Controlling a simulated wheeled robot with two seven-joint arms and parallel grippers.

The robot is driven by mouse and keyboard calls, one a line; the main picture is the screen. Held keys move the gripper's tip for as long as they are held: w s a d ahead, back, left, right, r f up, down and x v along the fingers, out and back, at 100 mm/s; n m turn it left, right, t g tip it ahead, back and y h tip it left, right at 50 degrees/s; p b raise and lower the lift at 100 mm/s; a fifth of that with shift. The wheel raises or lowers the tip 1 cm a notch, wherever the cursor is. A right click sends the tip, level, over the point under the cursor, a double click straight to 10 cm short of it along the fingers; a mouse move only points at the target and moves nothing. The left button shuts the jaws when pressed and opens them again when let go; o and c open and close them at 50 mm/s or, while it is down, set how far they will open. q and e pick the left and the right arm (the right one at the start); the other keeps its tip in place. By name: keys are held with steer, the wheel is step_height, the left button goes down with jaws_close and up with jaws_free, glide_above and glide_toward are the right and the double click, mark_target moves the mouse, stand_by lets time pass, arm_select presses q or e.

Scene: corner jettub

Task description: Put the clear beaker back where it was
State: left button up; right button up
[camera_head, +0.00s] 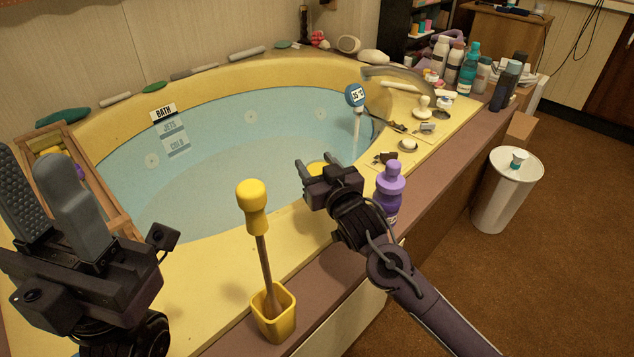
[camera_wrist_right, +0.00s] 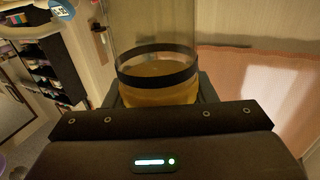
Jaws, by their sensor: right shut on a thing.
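The clear beaker (camera_wrist_right: 158,60) is a see-through cylinder with a black band and amber liquid low inside. It fills the top middle of the right wrist view, between the jaws of my right gripper (camera_head: 318,172). In the head view that gripper is shut on it near the tub's front rim, and mostly hides it. Only a yellow patch, likely its liquid, shows there. My left gripper (camera_head: 32,165) is open and empty at the lower left, with its ridged finger pad showing.
A yellow-handled brush (camera_head: 254,208) stands in a yellow holder (camera_head: 272,318) on the front ledge. A purple bottle (camera_head: 389,190) is just right of my right gripper. The tub water (camera_head: 230,170) lies behind. Soap dishes and bottles (camera_head: 468,68) crowd the far right ledge.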

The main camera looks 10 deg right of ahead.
step_height(320, 180, down, 4)
steer(key=shift+r+b, duration=0.25)
steer(key=shift+b, duration=0.3)
steer(key=shift+f, duration=0.1)
steer(key=o, duration=1.1)
